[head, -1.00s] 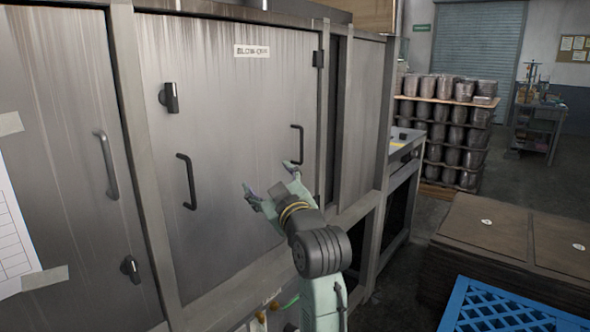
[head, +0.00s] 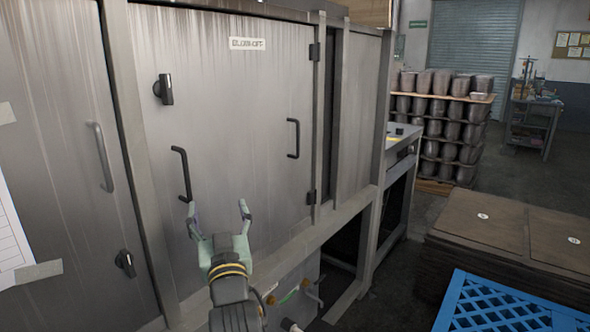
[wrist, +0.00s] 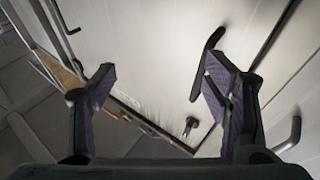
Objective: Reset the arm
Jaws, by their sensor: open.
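My gripper (head: 218,214) is open and empty in the lower middle of the head view, its two fingers spread in front of a metal door (head: 235,110) labelled as blow-off. The door looks closed. It has a black handle on its left side (head: 182,174) and another on its right side (head: 293,138). My gripper is below and between these handles, nearer the left one. In the wrist view the two purple-padded fingers (wrist: 160,88) are well apart with nothing between them. A dark handle (wrist: 205,60) shows beyond the right finger; contact with it cannot be told.
A black latch (head: 164,89) sits high on the door. A second metal door (head: 60,150) with a handle stands at left. Stacks of metal pans (head: 440,105) stand at the back right. Brown boards (head: 500,235) and a blue pallet (head: 510,305) lie at the lower right.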

